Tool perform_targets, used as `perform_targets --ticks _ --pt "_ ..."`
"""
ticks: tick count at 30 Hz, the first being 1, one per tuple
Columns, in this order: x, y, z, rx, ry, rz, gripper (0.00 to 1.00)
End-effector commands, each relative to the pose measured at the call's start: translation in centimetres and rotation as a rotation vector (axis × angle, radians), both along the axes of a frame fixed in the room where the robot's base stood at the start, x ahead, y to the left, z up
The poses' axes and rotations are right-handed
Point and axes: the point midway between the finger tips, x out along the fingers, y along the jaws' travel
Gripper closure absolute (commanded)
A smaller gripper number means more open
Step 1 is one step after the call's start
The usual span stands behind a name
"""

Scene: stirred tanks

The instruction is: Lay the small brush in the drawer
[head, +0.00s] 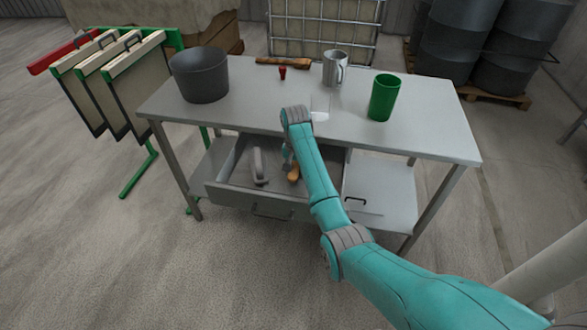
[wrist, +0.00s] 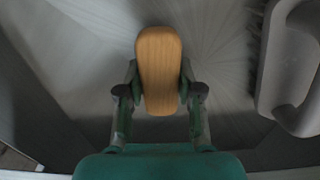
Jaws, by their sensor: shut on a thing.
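The small brush has a tan wooden back and shows between my fingers in the wrist view (wrist: 158,70). In the head view its tan end (head: 293,174) shows beside my arm, inside the outline of the open drawer (head: 228,192). My gripper (wrist: 159,98) is shut on the brush, one finger on each side. In the head view my gripper (head: 288,158) is partly hidden by my forearm. The brush's underside is hidden, so I cannot tell whether it touches the drawer floor. A grey handled object (head: 258,167) lies in the drawer to the left; it also shows in the wrist view (wrist: 290,70).
The drawer hangs under a grey table (head: 235,108). On the tabletop stand a dark pot (head: 200,76), a metal mug (head: 335,69), a green cup (head: 384,98), a small red object (head: 282,73) and a brown wooden-looking tool (head: 283,62). Racked panels (head: 115,80) stand at left.

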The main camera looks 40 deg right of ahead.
Motion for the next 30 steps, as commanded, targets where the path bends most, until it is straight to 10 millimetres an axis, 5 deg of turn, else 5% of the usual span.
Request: perform_targets --ticks 13,14,17,30 --pt "-0.2 0.1 -0.9 0.0 0.0 -0.001 0.99" --pt "-0.2 0.1 -0.9 0.0 0.0 -0.001 0.62" --pt "-0.2 0.1 -0.9 0.0 0.0 0.0 0.39" --pt "0.1 0.0 0.1 -0.002 -0.003 0.0 0.39"
